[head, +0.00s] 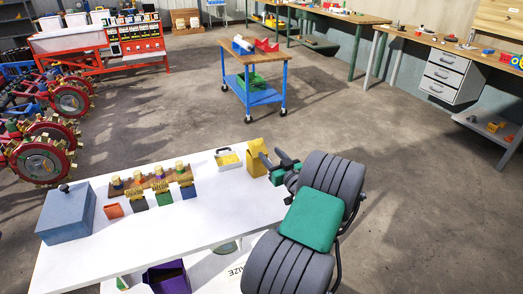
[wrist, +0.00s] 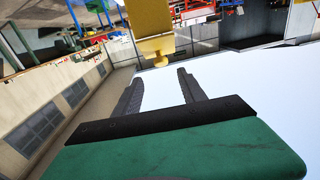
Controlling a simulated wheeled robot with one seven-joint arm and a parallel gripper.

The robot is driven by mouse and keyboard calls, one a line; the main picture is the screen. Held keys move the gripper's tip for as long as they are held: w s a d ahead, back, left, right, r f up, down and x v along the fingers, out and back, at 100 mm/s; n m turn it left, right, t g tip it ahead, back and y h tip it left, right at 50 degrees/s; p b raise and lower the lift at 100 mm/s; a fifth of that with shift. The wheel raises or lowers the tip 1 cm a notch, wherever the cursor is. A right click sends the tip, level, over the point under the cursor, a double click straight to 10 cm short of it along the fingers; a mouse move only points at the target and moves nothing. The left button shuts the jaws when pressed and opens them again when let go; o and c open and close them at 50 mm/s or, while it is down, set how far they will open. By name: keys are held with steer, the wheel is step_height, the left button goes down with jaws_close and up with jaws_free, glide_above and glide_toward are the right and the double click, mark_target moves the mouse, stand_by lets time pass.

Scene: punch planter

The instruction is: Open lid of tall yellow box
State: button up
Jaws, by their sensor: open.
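The tall yellow box (head: 254,161) stands at the right end of the white table in the head view. My gripper (head: 274,158) is just to its right, with the fingers near the box's upper part. In the wrist view the yellow box (wrist: 150,22) is ahead of my open gripper (wrist: 160,74), near the top of the picture. The space between the fingers is empty, and a gap shows between the fingertips and the box. Part of the box is hidden by the fingers in the head view. I cannot tell how its lid sits.
The white table (head: 110,252) also carries a small white case (head: 227,158), a row of small coloured containers (head: 163,195) and a blue-grey box (head: 67,214). A purple bin (head: 168,278) sits below its front edge. A blue cart (head: 253,90) stands beyond, with open floor around it.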

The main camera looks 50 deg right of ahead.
mark_target(258, 142)
steer(key=p+x, duration=0.1)
steer(key=x, duration=0.6)
steer(key=shift+w+r, duration=0.1)
steer(key=shift+w, duration=0.2)
steer(key=shift+c, duration=0.3)
jaws_close()
stand_by(0.6)
